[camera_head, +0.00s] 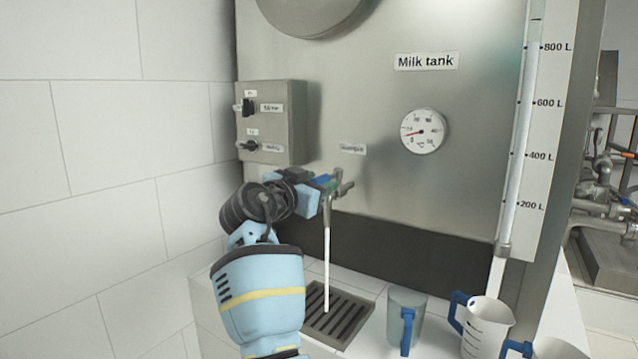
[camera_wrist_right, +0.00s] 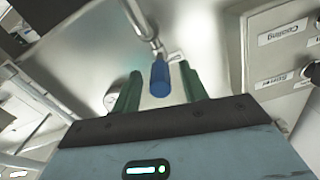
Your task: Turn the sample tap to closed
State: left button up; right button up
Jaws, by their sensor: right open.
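The sample tap (camera_head: 342,190) sticks out of the front of the milk tank (camera_head: 470,100), below a small label. A thin white stream (camera_head: 327,260) runs from its spout down to the drain grate (camera_head: 350,326). My right gripper (camera_head: 323,181) is at the tap, and its arm hides part of it in the head view. In the right wrist view the blue tap handle (camera_wrist_right: 160,80) lies between the two green fingers of the open right gripper (camera_wrist_right: 160,72), with gaps visible on both sides. My left gripper is not in view.
A switch box (camera_head: 270,125) is on the tank, left of the tap. A grey cup with a blue handle (camera_head: 402,320) and a white jug (camera_head: 485,325) stand right of the grate. A dial thermometer (camera_head: 424,131) is to the upper right. A tiled wall bounds the left.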

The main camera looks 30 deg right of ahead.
grip_shut()
dwell(0.4)
